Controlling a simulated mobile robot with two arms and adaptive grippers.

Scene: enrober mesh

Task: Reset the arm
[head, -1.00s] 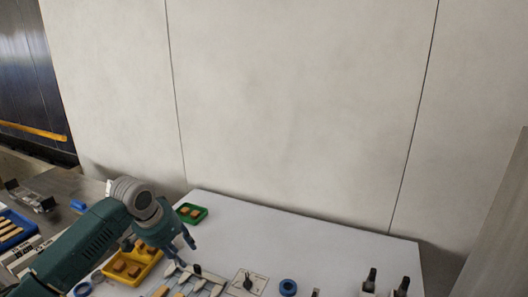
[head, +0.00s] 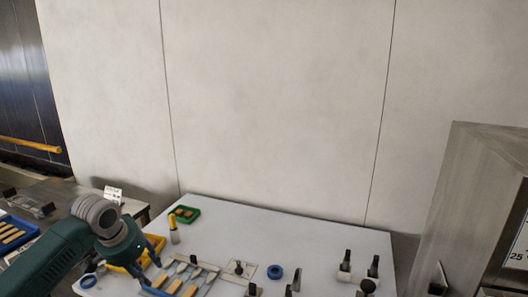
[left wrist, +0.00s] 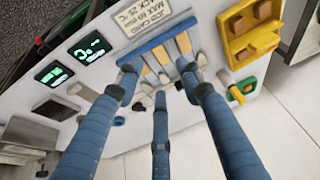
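My left arm comes in from the left in the head view. My right gripper is in neither view.
A green tray (head: 185,214) stands at the table's back left and a blue ring (head: 275,272) lies near the middle. Several black-topped items stand at the front right. A metal cabinet (head: 465,190) rises at the right. The table's back middle is clear.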

